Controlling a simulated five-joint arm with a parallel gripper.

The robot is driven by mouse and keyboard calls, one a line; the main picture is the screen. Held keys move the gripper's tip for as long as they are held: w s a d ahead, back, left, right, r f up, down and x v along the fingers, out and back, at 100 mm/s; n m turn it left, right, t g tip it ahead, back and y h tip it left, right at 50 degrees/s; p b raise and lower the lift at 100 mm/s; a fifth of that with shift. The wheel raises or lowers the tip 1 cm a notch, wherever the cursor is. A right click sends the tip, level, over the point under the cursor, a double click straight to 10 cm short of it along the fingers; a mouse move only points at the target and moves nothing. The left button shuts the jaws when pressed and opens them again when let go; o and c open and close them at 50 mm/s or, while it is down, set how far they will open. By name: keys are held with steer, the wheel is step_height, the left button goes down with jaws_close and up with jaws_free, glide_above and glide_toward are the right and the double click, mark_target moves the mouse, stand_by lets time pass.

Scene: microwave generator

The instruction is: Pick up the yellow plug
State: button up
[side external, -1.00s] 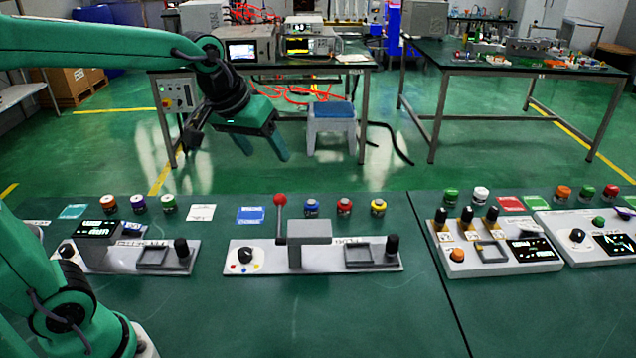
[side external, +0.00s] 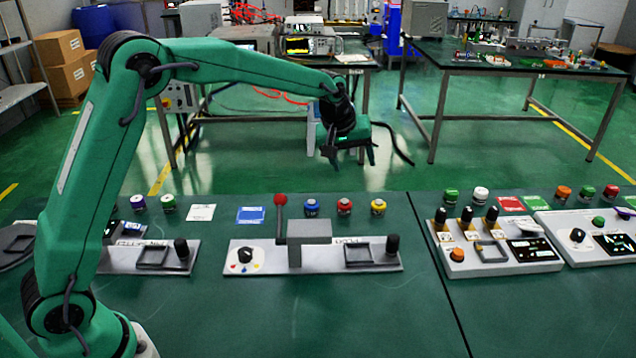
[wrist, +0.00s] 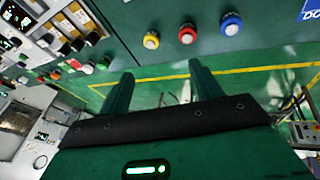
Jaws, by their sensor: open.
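The yellow plug (side external: 378,207) stands upright on the green table at the right end of a row of three. It also shows in the wrist view (wrist: 151,41), at the left of the row. My gripper (side external: 352,160) is above and beyond the row in the side view, over the far edge of the table, pointing down. It is clear of the plug. In the wrist view my gripper (wrist: 163,88) has its two fingers apart, with nothing between them.
A red plug (side external: 344,206) and a blue plug (side external: 311,207) stand left of the yellow one. A grey console (side external: 310,258) with a red-knobbed lever (side external: 280,200) sits in front. A blue card (side external: 250,215) lies left. Bare table lies right of the yellow plug.

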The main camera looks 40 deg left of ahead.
steer(key=n, duration=0.2)
glide_toward(377, 202)
steer(key=f, duration=0.1)
steer(key=shift+w+x, duration=0.2)
steer(key=shift+x, duration=1.3)
steer(key=shift+x, duration=2.55)
steer(key=shift+r, duration=0.1)
steer(key=shift+c, duration=0.2)
steer(key=c, duration=1.1)
